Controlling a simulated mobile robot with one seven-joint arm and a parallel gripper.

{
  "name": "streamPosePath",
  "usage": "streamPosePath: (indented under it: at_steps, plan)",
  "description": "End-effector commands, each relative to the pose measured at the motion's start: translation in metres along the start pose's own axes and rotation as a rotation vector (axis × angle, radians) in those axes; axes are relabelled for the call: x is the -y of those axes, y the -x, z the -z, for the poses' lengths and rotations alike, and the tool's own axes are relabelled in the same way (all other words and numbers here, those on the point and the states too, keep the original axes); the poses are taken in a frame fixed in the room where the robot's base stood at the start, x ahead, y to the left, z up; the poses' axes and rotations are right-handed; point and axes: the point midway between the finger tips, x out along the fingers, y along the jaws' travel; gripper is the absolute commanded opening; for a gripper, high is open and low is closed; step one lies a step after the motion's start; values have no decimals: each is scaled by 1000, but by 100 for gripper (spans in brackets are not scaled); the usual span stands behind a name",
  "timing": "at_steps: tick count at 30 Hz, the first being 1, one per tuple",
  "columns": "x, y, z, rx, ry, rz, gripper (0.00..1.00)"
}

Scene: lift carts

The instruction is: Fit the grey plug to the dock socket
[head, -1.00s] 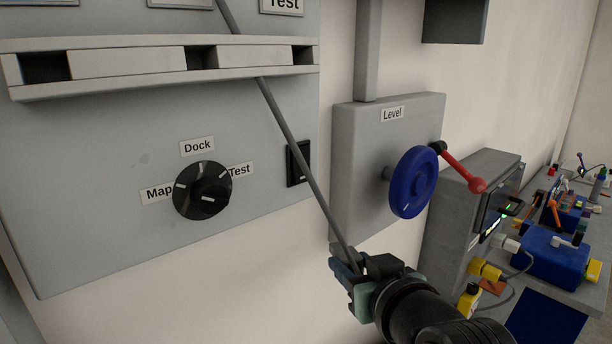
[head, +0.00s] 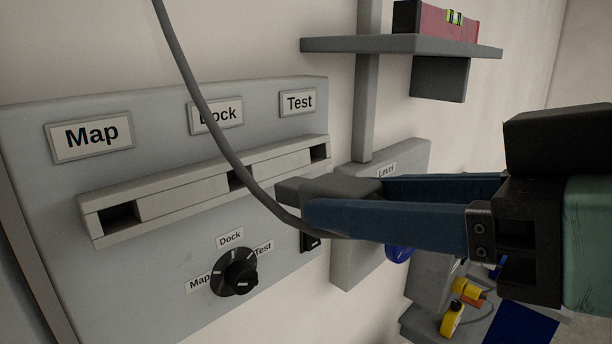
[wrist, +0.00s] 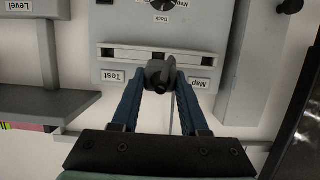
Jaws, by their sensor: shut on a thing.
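The grey plug (head: 312,190) is held between the blue fingers of my gripper (head: 345,198), its blunt end pointing left toward the panel in the head view. A grey cable (head: 205,105) runs from it up past the Dock label. The dock socket (head: 240,178) is the middle dark opening in the pale rail, left of the plug, partly crossed by the cable. A gap seems to lie between plug and rail.
The rail also has a Map socket (head: 120,217) and a Test socket (head: 319,152). Below is a black selector knob (head: 236,271). A Level box (head: 357,270) stands right of the panel.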

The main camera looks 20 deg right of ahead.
Motion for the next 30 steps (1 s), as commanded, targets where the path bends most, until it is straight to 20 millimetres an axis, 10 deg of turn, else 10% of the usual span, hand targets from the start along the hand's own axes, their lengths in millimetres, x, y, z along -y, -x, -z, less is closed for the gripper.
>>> streamPosePath:
  at_steps: [30]
  plan:
    - [-1, -51, 6, 2, 0, -1, 0]
